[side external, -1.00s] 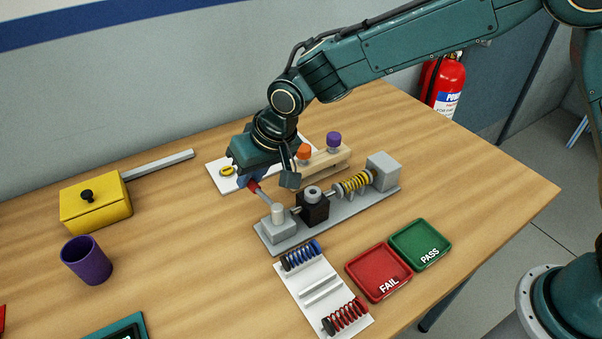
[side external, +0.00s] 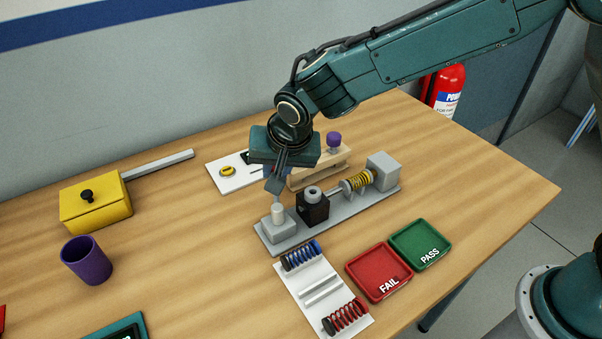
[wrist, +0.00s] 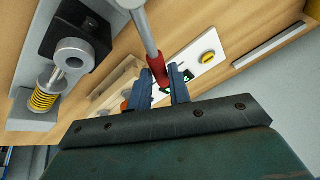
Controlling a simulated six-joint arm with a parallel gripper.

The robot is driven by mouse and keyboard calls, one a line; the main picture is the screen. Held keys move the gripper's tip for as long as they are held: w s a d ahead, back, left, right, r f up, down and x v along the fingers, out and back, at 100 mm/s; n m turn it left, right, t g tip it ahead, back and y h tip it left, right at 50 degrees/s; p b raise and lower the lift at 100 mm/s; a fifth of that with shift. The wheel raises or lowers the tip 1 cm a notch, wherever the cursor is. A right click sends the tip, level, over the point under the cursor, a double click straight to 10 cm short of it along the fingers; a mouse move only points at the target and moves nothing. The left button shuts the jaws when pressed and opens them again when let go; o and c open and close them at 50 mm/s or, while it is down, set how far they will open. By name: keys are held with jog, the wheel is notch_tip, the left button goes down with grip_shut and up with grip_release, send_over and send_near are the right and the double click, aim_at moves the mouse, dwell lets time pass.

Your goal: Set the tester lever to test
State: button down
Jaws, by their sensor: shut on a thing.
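The tester (side external: 262,242) is a long grey base with a round pivot post (side external: 278,213), a black block (side external: 314,206) and a yellow spring (side external: 358,181) against a grey end block. My gripper (side external: 274,184) is above the pivot-post end. In the wrist view my gripper (wrist: 161,80) is shut on the red handle (wrist: 156,66) of the tester lever, one finger on each side. The lever's grey rod (wrist: 146,33) runs from the handle towards the tester. In the side view my gripper hides most of the lever.
A wooden stand with a purple knob (side external: 333,141) and a white panel with a yellow button (side external: 228,171) stand close behind my gripper. A spring tray (side external: 322,289) and the red FAIL (side external: 379,270) and green PASS (side external: 419,243) trays lie in front. A purple cup (side external: 86,261) stands left.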

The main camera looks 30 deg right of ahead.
jog(key=c, duration=1.3)
grip_release()
jog(key=shift+r, duration=0.15)
jog(key=v, duration=1.3)
jog(key=shift+s+r, duration=0.2)
jog(key=shift+r, duration=0.05)
jog(key=shift+d, duration=0.15)
